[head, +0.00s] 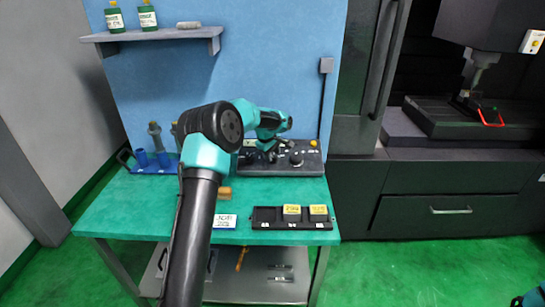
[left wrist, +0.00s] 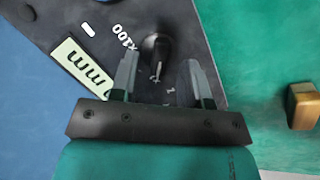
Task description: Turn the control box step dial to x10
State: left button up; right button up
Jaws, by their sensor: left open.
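The dark control box (head: 312,160) stands at the back right of the green bench, with several knobs and a yellow button on top. In the left wrist view, the box (left wrist: 205,20) carries a black step dial (left wrist: 157,45) with x100 printed to its left. Below it are partly hidden marks, and I cannot tell which one it points at. My left gripper (head: 268,152) is over the left part of the box. In the wrist view its fingers (left wrist: 162,68) are open, one on each side of the dial's lower end, with no clear contact. My right gripper is not in view.
A blue rack (head: 155,168) with cups stands at the back left. A black tray (head: 265,224) with yellow labelled pieces and a white card (head: 225,220) lie at the front. A shelf (head: 150,34) hangs above.

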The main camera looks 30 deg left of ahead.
pick_arm(q)
jog(key=shift+x, duration=0.8)
jog(key=shift+c, duration=0.2)
grip_shut()
